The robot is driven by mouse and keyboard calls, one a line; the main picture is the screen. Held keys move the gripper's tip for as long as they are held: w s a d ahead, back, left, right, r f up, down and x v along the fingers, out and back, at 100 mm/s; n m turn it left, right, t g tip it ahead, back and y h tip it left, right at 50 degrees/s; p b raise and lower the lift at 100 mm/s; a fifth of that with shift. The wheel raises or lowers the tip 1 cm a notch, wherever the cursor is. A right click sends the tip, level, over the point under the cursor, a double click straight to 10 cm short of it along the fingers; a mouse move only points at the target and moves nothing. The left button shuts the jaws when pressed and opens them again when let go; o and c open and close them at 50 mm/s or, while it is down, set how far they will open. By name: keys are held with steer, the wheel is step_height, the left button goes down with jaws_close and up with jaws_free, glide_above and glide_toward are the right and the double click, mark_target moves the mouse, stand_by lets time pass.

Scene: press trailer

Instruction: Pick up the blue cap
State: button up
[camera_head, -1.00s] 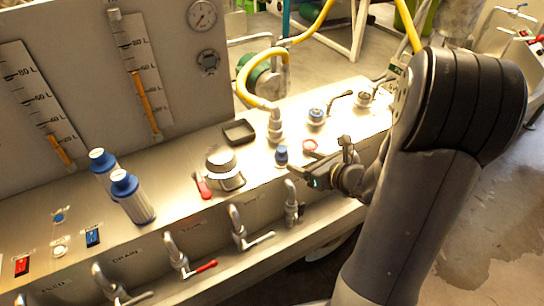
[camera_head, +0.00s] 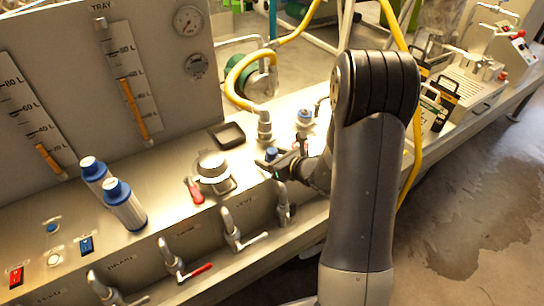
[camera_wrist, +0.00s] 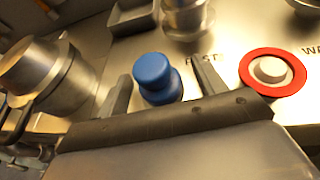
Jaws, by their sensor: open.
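The blue cap (camera_head: 271,154) stands upright on the metal panel top, just beyond my gripper (camera_head: 268,170) in the head view. In the wrist view the blue cap (camera_wrist: 155,78) has a round top and a narrower middle above a wider base. My gripper (camera_wrist: 163,95) is open, with one finger on the left of the cap and one on the right. The cap appears between the fingers, nearer the left one; I cannot tell whether either touches it. The gripper body hides the lowest part of the view.
A red ring with a pale button (camera_wrist: 271,70) lies right of the gripper. A metal cup-like part (camera_wrist: 45,75) stands to the left. A metal hose fitting (camera_head: 265,125) and a dark tray (camera_head: 227,135) are behind. Several tap handles line the front, including one tap (camera_head: 284,200) below my gripper.

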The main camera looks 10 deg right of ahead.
steer(key=c, duration=1.1)
steer(key=shift+c, duration=0.2)
